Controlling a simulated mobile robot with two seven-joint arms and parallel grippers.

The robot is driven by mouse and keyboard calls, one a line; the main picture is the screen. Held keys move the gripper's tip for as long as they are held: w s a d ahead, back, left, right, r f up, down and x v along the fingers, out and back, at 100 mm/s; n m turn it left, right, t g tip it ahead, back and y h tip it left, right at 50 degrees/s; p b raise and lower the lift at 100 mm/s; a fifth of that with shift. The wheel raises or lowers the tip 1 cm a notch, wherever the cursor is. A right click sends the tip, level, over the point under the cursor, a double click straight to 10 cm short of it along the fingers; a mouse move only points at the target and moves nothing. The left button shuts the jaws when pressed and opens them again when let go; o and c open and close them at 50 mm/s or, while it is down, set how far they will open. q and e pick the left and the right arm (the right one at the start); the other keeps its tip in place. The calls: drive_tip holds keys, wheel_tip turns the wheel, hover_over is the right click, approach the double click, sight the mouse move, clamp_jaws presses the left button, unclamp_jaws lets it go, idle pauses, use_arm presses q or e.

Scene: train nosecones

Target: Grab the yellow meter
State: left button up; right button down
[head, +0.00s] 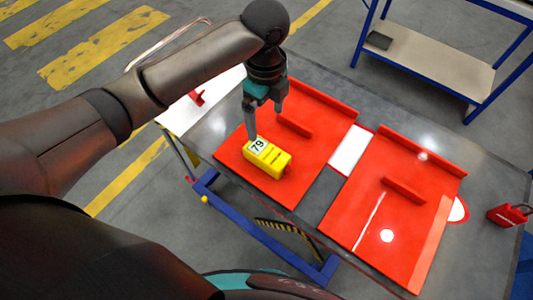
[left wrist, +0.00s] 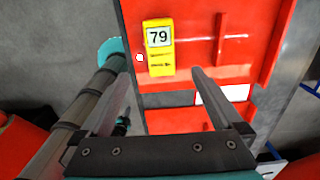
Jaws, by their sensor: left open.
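The yellow meter (head: 267,158) lies on the left red panel (head: 318,112) on the table, with a display reading 79 on its top. It also shows in the left wrist view (left wrist: 160,55), beyond the fingers and between their lines. My left gripper (head: 264,118) is open and empty, just above and behind the meter in the head view, with one fingertip close to the display end. I cannot tell whether that finger touches it. In the left wrist view the two fingers of my left gripper (left wrist: 160,78) are spread wide. My right gripper is not in view.
A second red panel (head: 375,215) lies to the right, with a raised bar (head: 404,191). Another bar (head: 295,125) stands behind the meter. A red padlock-like object (head: 509,215) sits at the table's right end. A blue-framed bench (head: 440,65) stands behind.

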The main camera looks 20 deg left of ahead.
sight(267, 151)
use_arm(q)
wheel_tip(267, 151, down, 15)
drive_tip(key=shift+d+r, duration=0.1)
idle(0.5)
clamp_jaws()
idle(0.8)
